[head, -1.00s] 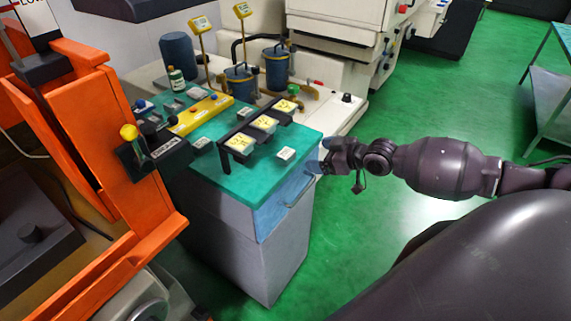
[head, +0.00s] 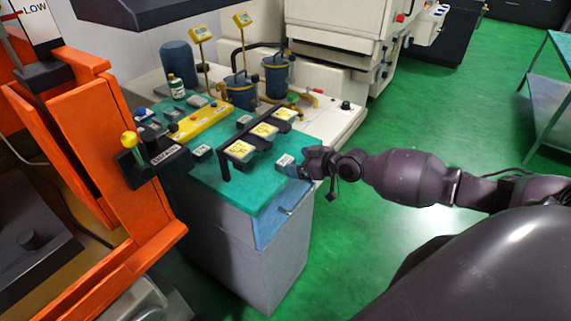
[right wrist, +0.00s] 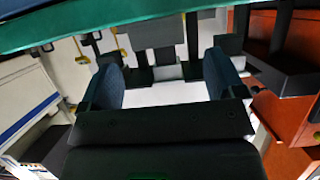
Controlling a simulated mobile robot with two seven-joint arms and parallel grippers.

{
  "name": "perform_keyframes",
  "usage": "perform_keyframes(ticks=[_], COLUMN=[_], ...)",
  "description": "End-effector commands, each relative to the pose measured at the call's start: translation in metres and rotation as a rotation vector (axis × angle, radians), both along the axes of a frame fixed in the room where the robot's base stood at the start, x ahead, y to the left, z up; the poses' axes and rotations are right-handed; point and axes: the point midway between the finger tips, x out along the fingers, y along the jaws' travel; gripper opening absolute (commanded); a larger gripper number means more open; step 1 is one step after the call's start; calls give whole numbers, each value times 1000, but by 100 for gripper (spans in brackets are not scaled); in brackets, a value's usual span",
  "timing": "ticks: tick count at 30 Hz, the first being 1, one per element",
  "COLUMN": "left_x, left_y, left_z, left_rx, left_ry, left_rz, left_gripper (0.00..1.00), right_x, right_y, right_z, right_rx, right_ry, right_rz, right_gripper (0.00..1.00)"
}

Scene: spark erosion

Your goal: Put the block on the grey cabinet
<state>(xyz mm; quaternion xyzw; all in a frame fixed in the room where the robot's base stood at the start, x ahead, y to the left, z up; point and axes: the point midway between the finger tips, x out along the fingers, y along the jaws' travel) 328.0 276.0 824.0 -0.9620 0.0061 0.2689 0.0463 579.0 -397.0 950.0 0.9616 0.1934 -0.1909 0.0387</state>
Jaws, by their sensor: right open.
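The grey cabinet (head: 258,262) stands in the middle of the head view, with a teal top (head: 235,190) and a blue drawer front. A small dark block with a white label (head: 284,160) sits on the teal top near its right edge. My right gripper (head: 298,166) is open at that edge, with its fingertips close beside the block. I cannot tell whether they touch it. In the right wrist view, the two blue fingers (right wrist: 165,82) stand apart. My left gripper is not in view.
A black rack (head: 225,165) with yellow-labelled pieces, a yellow bar (head: 198,122) and another small labelled block (head: 200,151) are also on the teal top. Blue pots (head: 240,90) stand behind. An orange machine frame (head: 100,150) is at left.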

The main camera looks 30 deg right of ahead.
Motion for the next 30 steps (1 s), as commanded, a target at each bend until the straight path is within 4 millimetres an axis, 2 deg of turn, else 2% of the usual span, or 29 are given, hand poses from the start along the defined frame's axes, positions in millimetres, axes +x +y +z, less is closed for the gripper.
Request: perform_keyframes(ticks=[3, 8, 18, 30], left_x=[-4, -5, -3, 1], left_y=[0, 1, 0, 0], left_z=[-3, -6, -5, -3], left_rx=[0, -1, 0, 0], left_ry=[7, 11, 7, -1], left_rz=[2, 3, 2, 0], left_gripper=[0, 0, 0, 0], right_x=[15, 29, 32, 32], right_y=[6, 11, 13, 13], right_z=[-7, -14, -16, -15], right_rx=[2, 1, 0, 0], right_ry=[-1, -1, 0, 0], right_rz=[0, 0, 1, 0], right_gripper=[88, 88, 87, 26])
